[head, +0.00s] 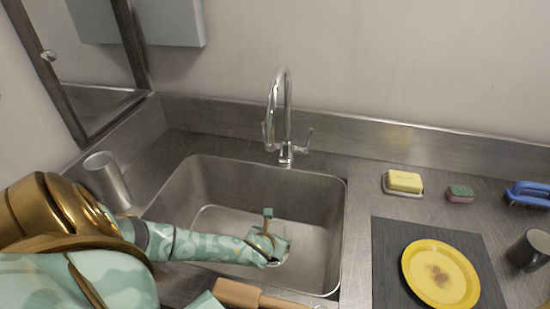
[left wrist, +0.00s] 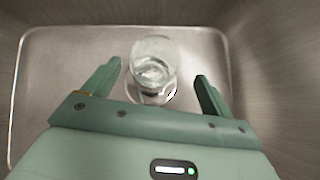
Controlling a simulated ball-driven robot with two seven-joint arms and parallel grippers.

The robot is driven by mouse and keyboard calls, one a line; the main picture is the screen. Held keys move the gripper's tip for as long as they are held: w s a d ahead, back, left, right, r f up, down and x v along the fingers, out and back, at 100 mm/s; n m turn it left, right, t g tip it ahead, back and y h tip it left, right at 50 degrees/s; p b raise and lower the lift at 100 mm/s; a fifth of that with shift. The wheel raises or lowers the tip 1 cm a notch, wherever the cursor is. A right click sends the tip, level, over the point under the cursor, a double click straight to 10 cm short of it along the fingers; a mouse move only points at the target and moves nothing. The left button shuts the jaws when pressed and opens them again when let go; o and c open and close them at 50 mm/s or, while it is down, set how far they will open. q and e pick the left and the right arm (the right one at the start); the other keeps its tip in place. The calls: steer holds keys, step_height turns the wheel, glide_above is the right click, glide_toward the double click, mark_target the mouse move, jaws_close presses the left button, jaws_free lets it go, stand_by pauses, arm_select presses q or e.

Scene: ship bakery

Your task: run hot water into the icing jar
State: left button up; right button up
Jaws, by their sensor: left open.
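The clear glass jar (left wrist: 153,58) stands on the sink floor in the left wrist view, seen from above. It lies between and beyond the fingers of my open left gripper (left wrist: 159,73), with gaps on both sides. In the head view my left gripper (head: 268,236) is down inside the steel sink (head: 215,175) and mostly hides the jar. The chrome tap (head: 285,115) stands behind the sink, with a lever on each side of its body. No running water shows. My right gripper is not in view.
A brown wooden-looking handle (head: 245,295) lies at the front rim. To the right are yellow soap (head: 403,182), a sponge (head: 460,193), a blue brush (head: 528,193), a yellow plate (head: 440,285) on a dark mat (head: 390,235), and a mug (head: 530,250).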

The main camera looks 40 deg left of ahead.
mark_target(278, 231)
arm_select(q)
steer(key=b+x, duration=0.1)
steer(key=x, duration=0.1)
steer(key=b+x, duration=0.1)
steer(key=x, duration=0.1)
steer(key=b+x, duration=0.1)
steer(key=x, duration=0.2)
steer(key=shift+s+a, duration=0.2)
steer(key=shift+a, duration=0.05)
steer(key=c, duration=1.3)
steer(key=shift+r, duration=0.15)
steer(key=shift+r+p, duration=2.2)
steer(key=shift+r, duration=2.6)
steer(key=s+d+r+m+h, duration=0.1)
steer(key=d+r+m+h, duration=0.1)
steer(key=d+r, duration=0.7)
steer(key=s+d+r+m+h, duration=0.1)
steer(key=d+r, duration=0.8)
steer(key=r, duration=1.1)
steer(key=shift+s+d+m+t+h, duration=0.4)
steer(key=shift+s+m, duration=0.15)
steer(key=shift+m, duration=0.45)
